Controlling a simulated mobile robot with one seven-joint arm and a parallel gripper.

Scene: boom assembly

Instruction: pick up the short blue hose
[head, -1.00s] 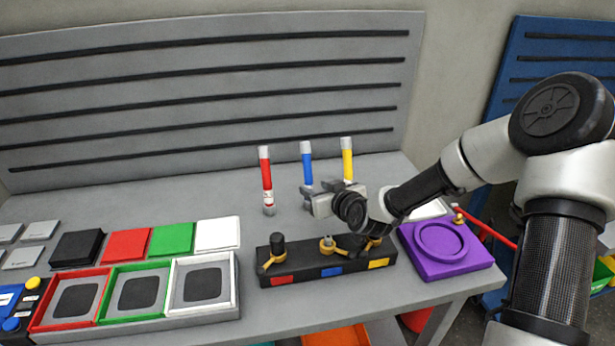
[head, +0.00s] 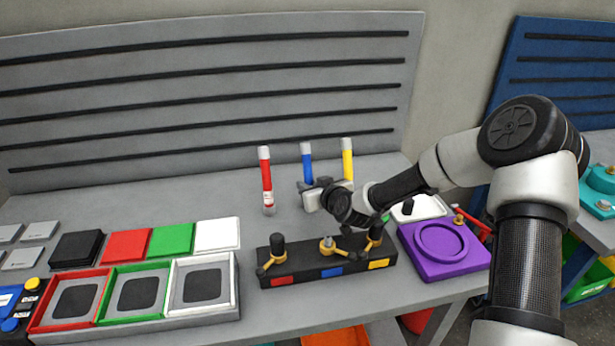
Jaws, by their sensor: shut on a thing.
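The short blue hose (head: 307,167) stands upright near the back of the grey bench, with a white cap on top. A red hose (head: 266,176) stands to its left and a yellow hose (head: 347,161) to its right. My gripper (head: 309,193) is at the lower part of the blue hose and shut on it. The gripper body hides the lower ends of the blue and yellow hoses. I cannot tell whether the blue hose still touches the bench.
A black block (head: 328,266) with several valve fittings lies in front of my gripper. A purple tray (head: 444,252) is at its right. Red, green and white framed trays (head: 138,292) fill the front left. The bench between the red hose and coloured plates is clear.

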